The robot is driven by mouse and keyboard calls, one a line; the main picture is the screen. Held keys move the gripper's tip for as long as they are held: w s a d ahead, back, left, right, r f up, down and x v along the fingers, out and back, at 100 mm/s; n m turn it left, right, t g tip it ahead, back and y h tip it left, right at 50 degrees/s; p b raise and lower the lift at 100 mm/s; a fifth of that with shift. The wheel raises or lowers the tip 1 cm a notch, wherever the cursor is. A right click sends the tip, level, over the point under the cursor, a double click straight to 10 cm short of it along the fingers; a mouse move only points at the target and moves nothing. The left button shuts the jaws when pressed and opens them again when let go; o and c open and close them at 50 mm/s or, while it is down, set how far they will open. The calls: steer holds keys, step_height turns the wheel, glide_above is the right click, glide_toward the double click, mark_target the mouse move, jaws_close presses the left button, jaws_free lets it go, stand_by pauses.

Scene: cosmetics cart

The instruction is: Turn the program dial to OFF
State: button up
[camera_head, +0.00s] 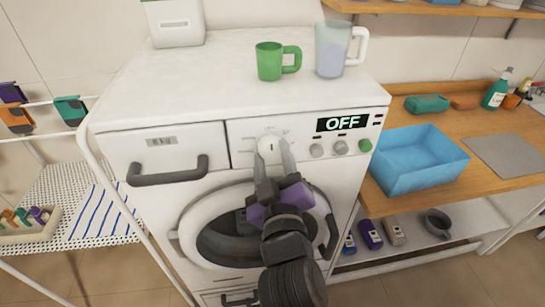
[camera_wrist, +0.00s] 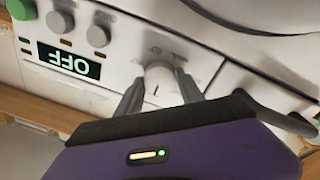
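The program dial (camera_head: 269,146) is a round white knob with a dark pointer mark, on the front panel of the white washing machine (camera_head: 140,112). It also shows in the wrist view (camera_wrist: 160,77). The display (camera_head: 342,122) right of the dial reads OFF, and it appears upside down in the wrist view (camera_wrist: 69,62). My gripper (camera_head: 272,150) is at the panel with its two grey fingers on either side of the dial. In the wrist view the fingertips (camera_wrist: 157,80) are close to the knob's sides; I cannot tell whether both touch it.
Two grey knobs (camera_head: 340,147) and a green button (camera_head: 365,145) sit right of the dial. A drawer handle (camera_head: 168,171) juts out at left. A green mug (camera_head: 269,61) and a clear jug (camera_head: 333,50) stand on top. A blue basin (camera_head: 412,180) is on the wooden counter.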

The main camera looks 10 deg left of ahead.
steer(key=o, duration=0.4)
steer(key=b+v, duration=0.1)
steer(key=v, duration=0.6)
steer(key=shift+s+b, duration=0.35)
steer(key=shift+s, duration=0.05)
